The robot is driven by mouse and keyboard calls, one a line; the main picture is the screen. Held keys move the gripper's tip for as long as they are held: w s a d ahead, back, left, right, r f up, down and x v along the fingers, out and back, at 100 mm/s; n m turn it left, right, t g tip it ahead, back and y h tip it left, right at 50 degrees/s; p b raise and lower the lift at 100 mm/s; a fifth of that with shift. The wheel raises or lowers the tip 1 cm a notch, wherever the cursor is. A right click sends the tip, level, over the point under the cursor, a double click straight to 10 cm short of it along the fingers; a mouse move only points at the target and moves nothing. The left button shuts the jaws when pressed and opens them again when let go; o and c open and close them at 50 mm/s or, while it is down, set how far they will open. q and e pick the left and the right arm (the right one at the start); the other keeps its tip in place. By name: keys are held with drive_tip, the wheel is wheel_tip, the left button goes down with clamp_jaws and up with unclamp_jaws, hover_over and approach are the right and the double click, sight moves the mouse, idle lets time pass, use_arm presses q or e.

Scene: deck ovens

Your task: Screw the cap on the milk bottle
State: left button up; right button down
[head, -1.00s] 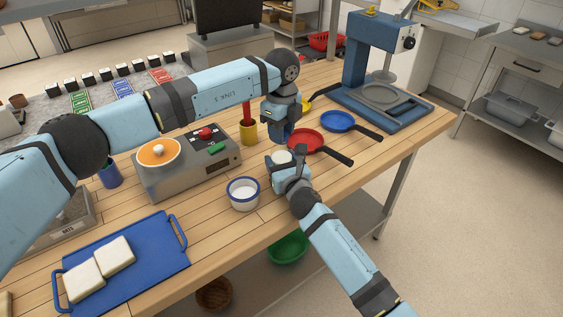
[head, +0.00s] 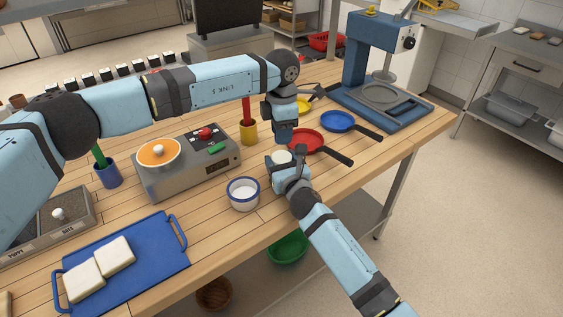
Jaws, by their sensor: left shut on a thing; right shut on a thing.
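My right gripper (head: 284,165) is at the table's front side, shut on a white round-topped thing, likely the milk bottle (head: 282,156). Only its pale top shows; the gripper hides the rest. My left gripper (head: 285,140) points down just above and behind that white top, close to it. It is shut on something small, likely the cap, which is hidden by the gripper. I cannot tell whether the cap touches the bottle.
A blue-rimmed white bowl (head: 243,194) stands left of my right gripper. A red pan (head: 306,141) and a blue pan (head: 338,121) lie to the right. A cooker with an orange lid (head: 158,152) and a blue tray (head: 183,253) are at left.

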use_arm(q)
drive_tip(key=m, duration=0.8)
drive_tip(key=shift+m, duration=0.4)
drive_tip(key=m, duration=0.7)
drive_tip(key=o, duration=1)
drive_tip(key=shift+r, duration=2.25)
drive_tip(key=shift+c, duration=0.3)
